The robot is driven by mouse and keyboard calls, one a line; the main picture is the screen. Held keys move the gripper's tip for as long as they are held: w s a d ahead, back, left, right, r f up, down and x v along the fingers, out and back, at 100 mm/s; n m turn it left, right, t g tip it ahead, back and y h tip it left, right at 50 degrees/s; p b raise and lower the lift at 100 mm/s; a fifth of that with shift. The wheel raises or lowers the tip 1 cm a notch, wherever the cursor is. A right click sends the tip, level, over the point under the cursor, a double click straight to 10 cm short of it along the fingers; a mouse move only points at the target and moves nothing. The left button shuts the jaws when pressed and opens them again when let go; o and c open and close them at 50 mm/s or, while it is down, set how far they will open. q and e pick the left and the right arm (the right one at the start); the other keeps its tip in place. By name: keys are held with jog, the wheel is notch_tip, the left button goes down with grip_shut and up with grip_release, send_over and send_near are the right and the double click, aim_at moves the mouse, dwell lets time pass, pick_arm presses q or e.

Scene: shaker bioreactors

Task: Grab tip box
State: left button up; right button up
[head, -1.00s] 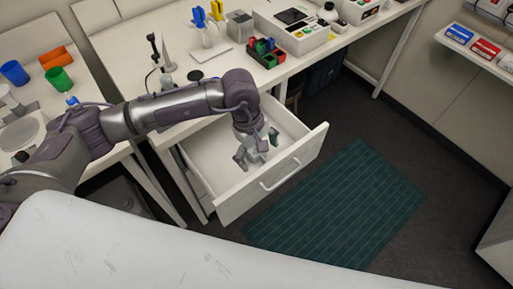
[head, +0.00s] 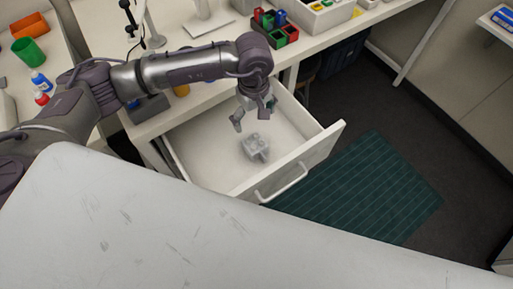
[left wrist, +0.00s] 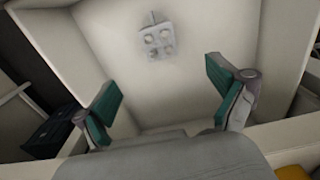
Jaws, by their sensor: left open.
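A small grey-white box (head: 256,147) with round marks on it, which looks like the tip box, lies on the floor of the open drawer (head: 205,157). The box also shows in the left wrist view (left wrist: 157,41), near the top middle. My left gripper (head: 253,116) is open and empty above the drawer, on the far side of the box in the head view. In the left wrist view its two green-padded fingers (left wrist: 160,92) are spread wide, with the box beyond them and apart from them. My right gripper is not in view.
The drawer front with its handle (head: 283,184) faces a dark green floor mat (head: 365,190). The white bench above holds a rack of coloured blocks (head: 274,28). A green cup (head: 31,51) and small bottles stand on the left table. The drawer is otherwise empty.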

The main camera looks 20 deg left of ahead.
pick_arm(q)
notch_tip(320, 180, down, 3)
send_over(255, 143)
notch_tip(255, 143, down, 6)
jog(key=shift+r, duration=0.1)
jog(key=shift+f, duration=0.6)
jog(key=shift+s+f+p, duration=0.1)
jog(key=shift+f+p, duration=0.2)
jog(key=shift+p, duration=0.05)
notch_tip(255, 143, down, 5)
jog(key=shift+d+r+p, duration=0.1)
jog(key=shift+r+p, duration=0.1)
jog(key=shift+p, duration=0.25)
jog(key=c, duration=1.3)
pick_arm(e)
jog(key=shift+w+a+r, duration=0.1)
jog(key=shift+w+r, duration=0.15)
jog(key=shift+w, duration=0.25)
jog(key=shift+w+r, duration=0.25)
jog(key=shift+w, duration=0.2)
